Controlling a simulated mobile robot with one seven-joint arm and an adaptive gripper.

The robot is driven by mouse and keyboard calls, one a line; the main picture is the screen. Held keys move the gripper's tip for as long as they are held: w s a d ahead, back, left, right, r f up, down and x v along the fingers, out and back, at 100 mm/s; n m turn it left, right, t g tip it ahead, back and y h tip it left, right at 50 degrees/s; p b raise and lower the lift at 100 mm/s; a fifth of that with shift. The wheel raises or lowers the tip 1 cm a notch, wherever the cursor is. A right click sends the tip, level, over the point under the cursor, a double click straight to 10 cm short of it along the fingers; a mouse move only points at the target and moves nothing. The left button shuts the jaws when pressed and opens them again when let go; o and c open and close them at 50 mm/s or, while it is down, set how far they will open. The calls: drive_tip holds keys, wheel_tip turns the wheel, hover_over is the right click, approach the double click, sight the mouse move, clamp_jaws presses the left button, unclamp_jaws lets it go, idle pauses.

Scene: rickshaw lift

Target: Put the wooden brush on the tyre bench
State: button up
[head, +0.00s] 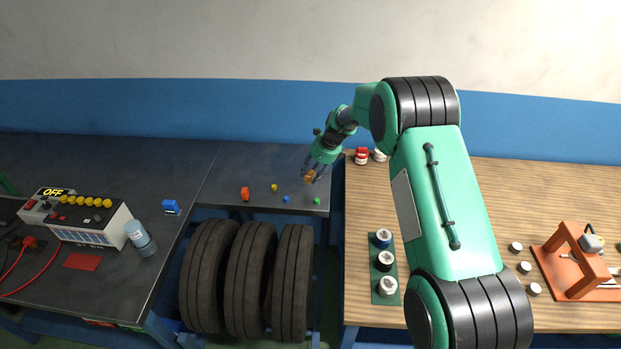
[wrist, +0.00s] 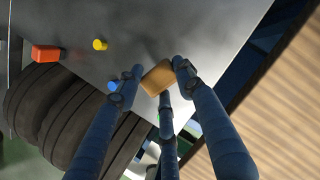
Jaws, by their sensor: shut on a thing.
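The wooden brush (head: 309,177) shows as a small tan block between my fingertips; its bristles cannot be made out. It also shows in the wrist view (wrist: 158,77), with the dark blue fingers around it. My gripper (head: 314,172) is shut on it, over the right end of the tyre bench. The tyre bench (head: 228,180) is the dark grey top above the tyres, and it also shows in the wrist view (wrist: 200,30). The brush appears to be held above the surface; the exact gap is hard to tell.
On the tyre bench lie an orange block (head: 245,194), a yellow piece (head: 274,187), a blue piece (head: 286,198) and a green piece (head: 317,201). Tyres (head: 248,285) stand below. A wooden table (head: 355,220) adjoins on the right, with red and white jars (head: 361,156) near its back left corner.

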sight(311, 176)
drive_tip(key=shift+w+a, duration=0.25)
drive_tip(key=shift+w, duration=0.7)
drive_tip(key=shift+f+b, duration=0.55)
drive_tip(key=shift+f, duration=1.25)
drive_tip(key=o, duration=1.2)
drive_tip(key=shift+f, duration=0.15)
drive_tip(key=p+v, duration=0.2)
drive_tip(key=v, duration=1)
